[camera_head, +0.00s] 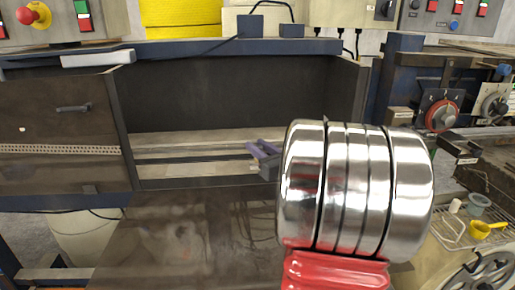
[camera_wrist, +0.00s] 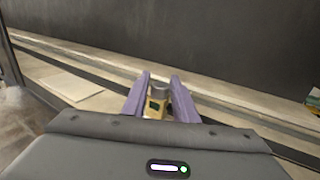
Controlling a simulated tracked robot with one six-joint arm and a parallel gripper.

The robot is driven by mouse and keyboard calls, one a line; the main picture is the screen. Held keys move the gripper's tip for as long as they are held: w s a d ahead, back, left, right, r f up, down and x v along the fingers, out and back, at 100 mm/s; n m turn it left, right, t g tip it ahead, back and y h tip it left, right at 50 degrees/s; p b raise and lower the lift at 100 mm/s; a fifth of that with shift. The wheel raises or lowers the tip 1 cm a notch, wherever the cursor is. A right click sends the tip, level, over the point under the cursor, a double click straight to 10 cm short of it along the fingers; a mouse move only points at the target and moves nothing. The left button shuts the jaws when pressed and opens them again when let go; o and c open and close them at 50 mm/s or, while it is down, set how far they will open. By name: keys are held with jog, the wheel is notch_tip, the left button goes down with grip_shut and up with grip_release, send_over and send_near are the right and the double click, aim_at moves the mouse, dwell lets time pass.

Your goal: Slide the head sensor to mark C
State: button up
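In the wrist view, a small yellow block with a grey round cap, which looks like the head sensor (camera_wrist: 157,102), stands between the two purple fingers of my gripper (camera_wrist: 161,85). The fingers are apart, one on each side of it. I cannot tell whether they press on it. In the head view my gripper (camera_head: 262,150) is low inside the long dark bay, and the sensor cannot be made out there. Pale strips and a dark slot (camera_wrist: 75,60) run along the bay floor past the fingers. No letter C can be read in either view.
The bay's dark back wall (camera_head: 230,90) stands close behind my gripper. A brown panel (camera_head: 60,135) closes the left side. A small yellow and green item (camera_wrist: 314,97) is at the right edge of the wrist view. A flat pale plate (camera_wrist: 68,85) lies at left.

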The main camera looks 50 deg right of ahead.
grip_shut()
dwell(0.3)
jog(key=s+d, duration=0.2)
jog(key=d, duration=0.1)
jog(key=s+d, duration=0.6)
jog(key=shift+d, duration=0.3)
jog(key=shift+o, duration=1.8)
grip_release()
jog(key=shift+s, duration=0.1)
jog(key=v, duration=1.3)
jog(key=shift+s+a, duration=0.15)
jog(key=shift+s, duration=0.2)
